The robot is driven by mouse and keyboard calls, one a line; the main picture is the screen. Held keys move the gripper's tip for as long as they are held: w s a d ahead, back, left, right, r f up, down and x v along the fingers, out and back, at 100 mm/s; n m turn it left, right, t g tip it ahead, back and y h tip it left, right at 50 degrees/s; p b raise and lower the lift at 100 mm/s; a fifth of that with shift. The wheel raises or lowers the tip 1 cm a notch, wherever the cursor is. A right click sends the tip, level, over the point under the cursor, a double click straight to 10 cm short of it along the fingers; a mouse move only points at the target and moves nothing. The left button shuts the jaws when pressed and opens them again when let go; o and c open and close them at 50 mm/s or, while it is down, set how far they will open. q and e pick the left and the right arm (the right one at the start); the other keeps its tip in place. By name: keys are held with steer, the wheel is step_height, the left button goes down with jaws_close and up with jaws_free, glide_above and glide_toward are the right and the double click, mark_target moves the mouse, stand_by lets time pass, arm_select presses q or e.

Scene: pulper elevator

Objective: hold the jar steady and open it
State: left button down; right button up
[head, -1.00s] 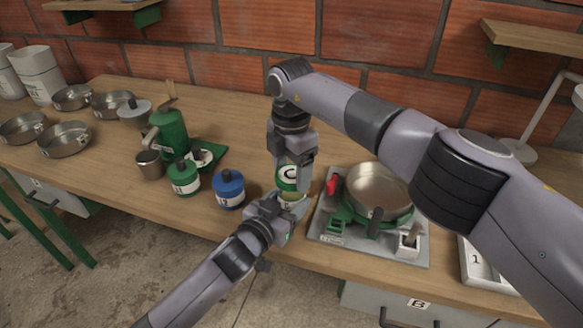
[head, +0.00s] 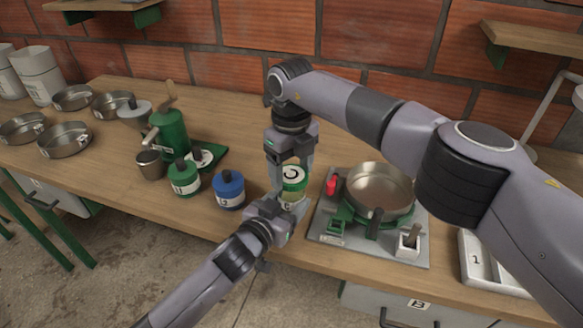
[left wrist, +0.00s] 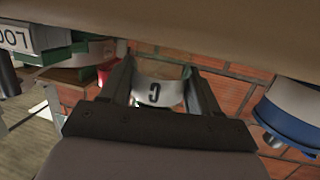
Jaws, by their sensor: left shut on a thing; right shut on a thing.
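The jar (head: 288,201) stands near the table's front edge, with a pale body and a label marked C. Its lid (head: 294,182) has a green rim and a white top with a dark mark. My left gripper (head: 281,211) is shut on the jar body from the front. In the left wrist view the label with its letter (left wrist: 154,92) shows between my left fingers. My right gripper (head: 291,168) points down from above and is shut on the lid. The lid sits at the top of the jar; whether any gap lies beneath it I cannot tell.
A blue jar (head: 228,191) and a green jar (head: 184,179) stand to the left. A metal pan (head: 380,187) on a green stand is close on the right. A white tray (head: 487,266) lies further right. The table (head: 240,125) behind is clear.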

steer(key=n, duration=1.2)
steer(key=shift+n, duration=0.3)
steer(key=n, duration=0.6)
steer(key=shift+r, duration=0.1)
steer(key=n, duration=0.5)
steer(key=shift+n, duration=0.4)
steer(key=shift+r, duration=0.1)
steer(key=shift+r, duration=1)
